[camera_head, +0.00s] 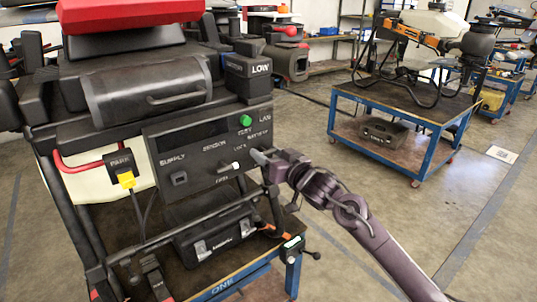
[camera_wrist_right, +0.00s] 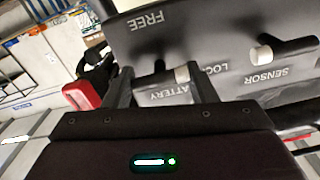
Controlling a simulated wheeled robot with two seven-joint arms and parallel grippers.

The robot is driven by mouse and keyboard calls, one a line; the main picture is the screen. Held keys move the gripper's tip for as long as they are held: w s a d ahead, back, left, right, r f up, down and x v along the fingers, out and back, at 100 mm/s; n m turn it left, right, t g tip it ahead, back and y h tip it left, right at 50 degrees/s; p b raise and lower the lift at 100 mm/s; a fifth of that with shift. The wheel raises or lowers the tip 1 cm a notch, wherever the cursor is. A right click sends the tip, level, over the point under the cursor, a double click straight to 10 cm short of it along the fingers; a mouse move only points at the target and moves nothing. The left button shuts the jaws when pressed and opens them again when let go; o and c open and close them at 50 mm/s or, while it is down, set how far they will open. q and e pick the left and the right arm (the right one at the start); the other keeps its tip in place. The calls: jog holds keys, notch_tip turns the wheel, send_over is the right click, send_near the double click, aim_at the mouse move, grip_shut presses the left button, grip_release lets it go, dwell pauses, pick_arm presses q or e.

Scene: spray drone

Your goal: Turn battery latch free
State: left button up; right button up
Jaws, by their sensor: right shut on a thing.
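The battery latch is a dark bar with a white tip (camera_wrist_right: 182,73), beside the BATTERY label in the right wrist view. That view shows the panel upside down, with the words LOCK and FREE near the latch. My right gripper (camera_wrist_right: 160,76) has its two fingers around the latch and is shut on it; the white tip lies close to the right-hand finger. In the head view my right gripper (camera_head: 262,158) reaches the right part of the dark control panel (camera_head: 200,160) and hides most of the latch. My left gripper is not in view.
A sensor latch with a white tip (camera_wrist_right: 262,54) sits beside the battery latch. A yellow connector (camera_head: 126,180) hangs under the PARK label at left. A black case (camera_head: 215,235) lies below the panel.

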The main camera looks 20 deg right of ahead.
jog(key=n, duration=0.3)
jog(key=shift+n+b, duration=0.3)
jog(key=shift+n, duration=0.1)
jog(key=n+b, duration=0.1)
jog(key=n, duration=0.3)
jog(key=shift+n, duration=0.3)
jog(key=n+b, duration=0.3)
jog(key=n, duration=0.2)
jog(key=shift+f, duration=0.1)
jog(key=shift+n+b, duration=1.05)
jog(key=shift+n, duration=1.15)
jog(key=o, duration=0.9)
jog(key=shift+o, duration=0.2)
